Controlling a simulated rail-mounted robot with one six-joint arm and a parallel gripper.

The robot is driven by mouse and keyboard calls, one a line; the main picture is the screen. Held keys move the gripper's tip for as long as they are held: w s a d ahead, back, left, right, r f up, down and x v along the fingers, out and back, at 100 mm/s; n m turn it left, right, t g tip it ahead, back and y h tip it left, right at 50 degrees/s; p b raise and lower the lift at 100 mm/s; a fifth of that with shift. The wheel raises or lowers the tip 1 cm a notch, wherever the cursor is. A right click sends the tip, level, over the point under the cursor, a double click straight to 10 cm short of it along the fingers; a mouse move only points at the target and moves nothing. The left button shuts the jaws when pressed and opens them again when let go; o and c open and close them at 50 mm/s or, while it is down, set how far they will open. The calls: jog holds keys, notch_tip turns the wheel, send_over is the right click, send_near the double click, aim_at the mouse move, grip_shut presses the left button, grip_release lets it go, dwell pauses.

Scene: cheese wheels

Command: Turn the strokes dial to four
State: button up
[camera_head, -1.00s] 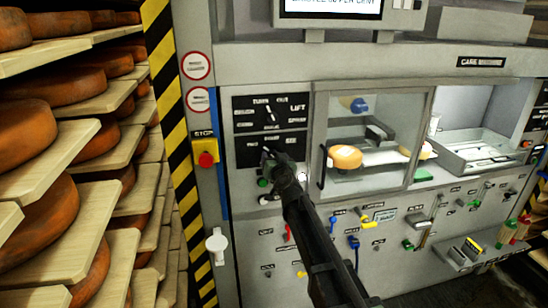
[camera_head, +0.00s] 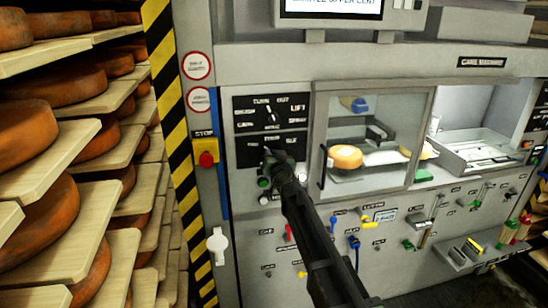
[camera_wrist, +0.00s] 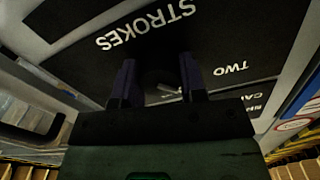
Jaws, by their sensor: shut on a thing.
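The strokes dial is a dark round knob (camera_wrist: 160,76) on a black panel, seen between my fingers in the wrist view. The white word STROKES and the word TWO stand upside down beside it there. My gripper (camera_wrist: 160,82) is shut on the dial, one finger on each side. A small pale mark shows beside the knob, but I cannot tell which number it points to. In the head view my gripper (camera_head: 270,156) reaches the lower black panel (camera_head: 295,148) and mostly hides the dial. The labels above it there are blurred.
Another dial (camera_head: 270,114) sits on the panel just above. A glass window (camera_head: 350,105) with a cheese wheel (camera_head: 345,157) behind it is to the right. A stop button (camera_head: 206,158) is left; a green button (camera_head: 264,183) is just below. Cheese shelves (camera_head: 85,210) line the left.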

jog(key=m, duration=0.4)
jog(key=shift+m, duration=2.2)
jog(key=o, duration=0.9)
jog(key=v, duration=1.1)
